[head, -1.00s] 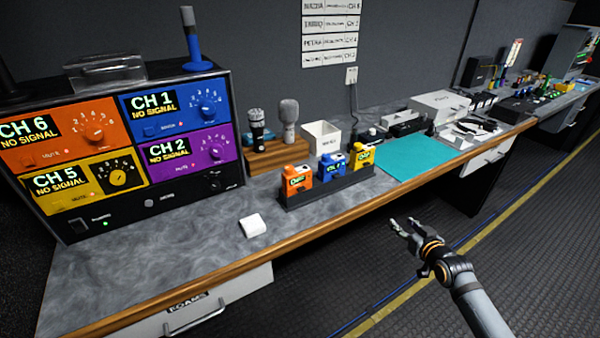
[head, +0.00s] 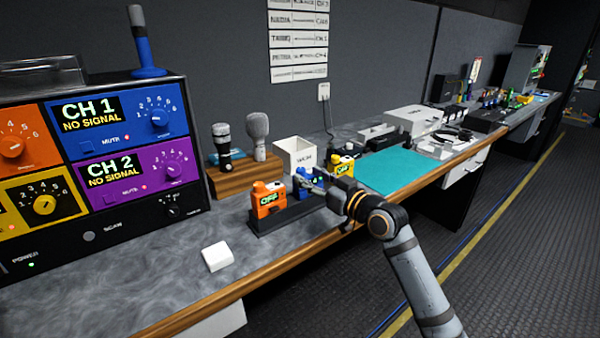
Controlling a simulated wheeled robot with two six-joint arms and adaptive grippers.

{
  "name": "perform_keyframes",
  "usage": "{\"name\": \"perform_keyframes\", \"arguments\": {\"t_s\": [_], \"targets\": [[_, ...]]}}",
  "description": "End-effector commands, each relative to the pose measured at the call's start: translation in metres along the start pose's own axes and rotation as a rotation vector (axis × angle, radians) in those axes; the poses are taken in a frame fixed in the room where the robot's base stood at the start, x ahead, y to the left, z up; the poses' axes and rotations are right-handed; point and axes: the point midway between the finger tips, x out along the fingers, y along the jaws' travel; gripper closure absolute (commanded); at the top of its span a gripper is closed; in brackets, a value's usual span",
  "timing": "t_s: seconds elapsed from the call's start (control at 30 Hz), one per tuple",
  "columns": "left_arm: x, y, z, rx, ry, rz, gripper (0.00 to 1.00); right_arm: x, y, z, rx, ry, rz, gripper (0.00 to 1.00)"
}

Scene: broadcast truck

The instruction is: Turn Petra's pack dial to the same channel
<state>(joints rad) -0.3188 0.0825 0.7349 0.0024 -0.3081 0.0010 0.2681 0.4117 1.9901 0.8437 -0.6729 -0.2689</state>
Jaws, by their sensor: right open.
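I cannot tell which one is Petra's. My right gripper (head: 309,180) is open at the blue pack; whether it touches is unclear. The receiver rack shows a blue receiver (head: 115,120) at CH 1 and a purple one (head: 130,170) at CH 2, both NO SIGNAL. Parts of an orange receiver (head: 14,138) and a yellow receiver (head: 45,204) also show. My left gripper is out of view.
A wooden stand (head: 243,178) with two microphones is behind the packs, beside a white bin (head: 295,157). A white block (head: 217,256) lies in front. A teal mat (head: 400,170) is to the right. Wall name strips (head: 298,41) are too small to read fully.

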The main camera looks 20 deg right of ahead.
Motion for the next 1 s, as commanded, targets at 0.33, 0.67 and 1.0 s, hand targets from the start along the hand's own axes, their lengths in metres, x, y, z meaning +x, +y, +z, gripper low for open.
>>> {"name": "perform_keyframes", "arguments": {"t_s": [0.33,0.67,1.0], "targets": [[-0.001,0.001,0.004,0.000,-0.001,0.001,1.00,0.046,0.001,0.000,0.001,-0.001,0.001,0.52],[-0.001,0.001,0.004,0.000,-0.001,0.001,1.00,0.047,0.001,0.001,-0.001,-0.001,0.002,0.59],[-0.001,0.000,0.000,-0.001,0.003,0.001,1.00,0.047,0.001,0.001,-0.001,-0.001,0.002,1.00]]}}
